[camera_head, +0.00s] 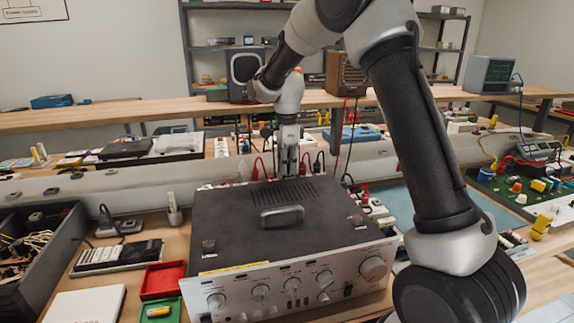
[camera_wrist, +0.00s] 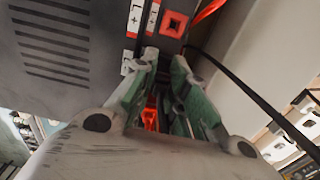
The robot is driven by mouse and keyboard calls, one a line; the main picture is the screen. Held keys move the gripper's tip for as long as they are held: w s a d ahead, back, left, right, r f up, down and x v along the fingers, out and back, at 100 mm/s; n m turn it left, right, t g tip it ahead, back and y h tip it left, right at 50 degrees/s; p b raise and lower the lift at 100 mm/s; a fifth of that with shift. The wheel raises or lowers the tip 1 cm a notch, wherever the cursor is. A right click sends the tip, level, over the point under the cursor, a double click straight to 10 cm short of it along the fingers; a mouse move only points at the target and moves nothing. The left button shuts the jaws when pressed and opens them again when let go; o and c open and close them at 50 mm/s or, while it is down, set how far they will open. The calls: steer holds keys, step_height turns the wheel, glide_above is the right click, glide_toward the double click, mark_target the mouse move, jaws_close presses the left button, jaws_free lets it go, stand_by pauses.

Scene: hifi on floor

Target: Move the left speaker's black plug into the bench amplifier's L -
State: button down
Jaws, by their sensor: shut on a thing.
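The bench amplifier (camera_head: 285,215), a black-topped unit with a silver front, stands on the bench. My gripper (camera_head: 288,168) points down just behind its rear edge. In the wrist view my gripper (camera_wrist: 165,72) is shut at the amplifier's rear panel, its fingertips close to the terminal labels. The held thing is mostly hidden between the fingers; it appears to be the black plug. White L labels (camera_wrist: 134,17) and a red-framed socket (camera_wrist: 174,23) show beyond the tips. The L - socket itself cannot be made out. The left speaker (camera_head: 245,72) is on the raised shelf.
A brown wooden speaker (camera_head: 346,74) is farther right on the shelf. Red and black leads hang behind the amplifier, and a black cable (camera_wrist: 245,88) runs right of my fingers. A red tray (camera_head: 162,280) and a dark crate (camera_head: 45,245) lie to the left.

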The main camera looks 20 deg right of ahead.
steer(key=shift+f, duration=0.6)
stand_by(2.1)
steer(key=c, duration=1.3)
jaws_free()
steer(key=shift+c, duration=0.2)
